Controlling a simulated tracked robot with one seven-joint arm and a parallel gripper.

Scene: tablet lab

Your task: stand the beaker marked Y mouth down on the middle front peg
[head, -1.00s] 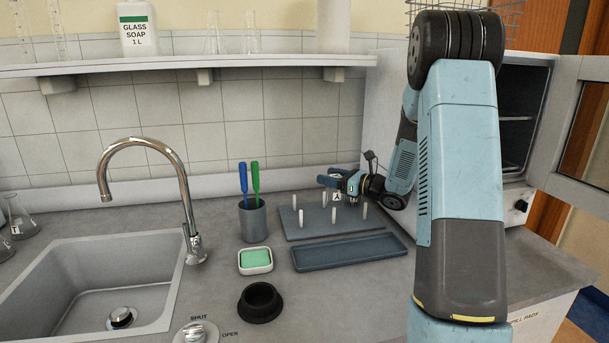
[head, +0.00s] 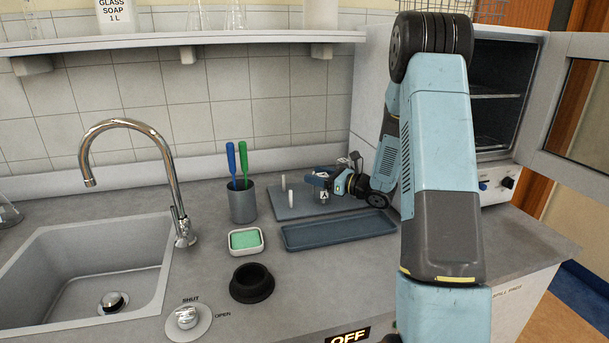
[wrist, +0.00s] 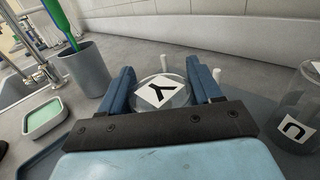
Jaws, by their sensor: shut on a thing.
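The clear beaker marked Y (wrist: 165,95) is between the two blue fingers of my gripper (wrist: 162,84), which is shut on it. In the head view my gripper (head: 322,181) is over the peg board (head: 285,212), with the Y label just below its fingers. White pegs show at the board's left, one farther back (head: 283,182) and one nearer (head: 291,198). My gripper and the beaker hide the middle of the board. In the wrist view two pegs stand beyond the beaker. I cannot tell whether the beaker touches a peg, or which way its mouth faces.
Another lettered beaker (wrist: 297,115) stands close to the right in the wrist view. A blue-grey tray (head: 338,229) lies before the board. A brush cup (head: 242,203), soap dish (head: 245,241) and black ring (head: 251,283) are to the left, then the sink. An open cabinet is right.

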